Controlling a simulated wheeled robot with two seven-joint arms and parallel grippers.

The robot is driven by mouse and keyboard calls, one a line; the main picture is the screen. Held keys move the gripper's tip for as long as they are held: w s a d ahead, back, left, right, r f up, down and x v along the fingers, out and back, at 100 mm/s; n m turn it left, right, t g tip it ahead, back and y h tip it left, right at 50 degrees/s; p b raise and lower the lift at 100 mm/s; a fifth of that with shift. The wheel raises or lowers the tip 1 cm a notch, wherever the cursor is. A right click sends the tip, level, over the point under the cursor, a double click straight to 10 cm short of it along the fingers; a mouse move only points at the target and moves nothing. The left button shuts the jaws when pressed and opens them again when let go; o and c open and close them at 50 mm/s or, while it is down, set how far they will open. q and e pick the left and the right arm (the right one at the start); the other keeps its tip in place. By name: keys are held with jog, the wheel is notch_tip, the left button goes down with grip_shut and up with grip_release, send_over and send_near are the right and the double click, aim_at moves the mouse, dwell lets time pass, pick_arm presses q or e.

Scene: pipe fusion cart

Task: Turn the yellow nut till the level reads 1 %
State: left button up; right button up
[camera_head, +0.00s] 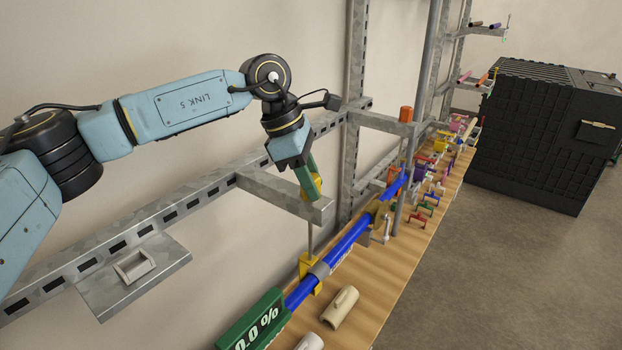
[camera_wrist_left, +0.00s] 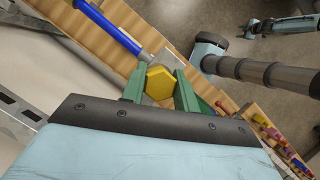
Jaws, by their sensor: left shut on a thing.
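The yellow nut (camera_head: 318,184) sits on an upright threaded rod at the end of a grey bracket arm (camera_head: 290,196). My left gripper (camera_head: 311,184) comes down on it from above with green fingers. In the left wrist view the hexagonal nut (camera_wrist_left: 160,82) is between the two fingertips (camera_wrist_left: 160,88), and the gripper is shut on it. The rod runs down to a yellow clamp (camera_head: 308,270) at the blue pipe (camera_head: 349,238). The green level (camera_head: 262,318) at the pipe's near end shows 0.0 %, cut by the frame's lower edge. My right arm shows small in the wrist view; its fingers are unclear.
A wooden bench (camera_head: 384,290) runs under the pipe, with a beige pipe fitting (camera_head: 340,307) and several coloured parts farther back. A slotted metal rail (camera_head: 190,203) runs along the wall. A black crate (camera_head: 530,135) stands on the floor at the right; the floor before it is clear.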

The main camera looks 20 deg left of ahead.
pick_arm(q)
jog(key=shift+f+n+t+b, duration=0.15)
jog(key=shift+n+t+b, duration=0.25)
jog(key=shift+n+b, duration=0.55)
jog(key=n+t+b, duration=0.1)
jog(key=n+b, duration=0.3)
jog(key=shift+y, duration=0.4)
jog(key=shift+n+t+y+b, duration=0.5)
jog(key=shift+n+t+b, duration=0.2)
jog(key=shift+n+b, duration=1)
jog(key=shift+r, duration=0.2)
jog(key=o, duration=1)
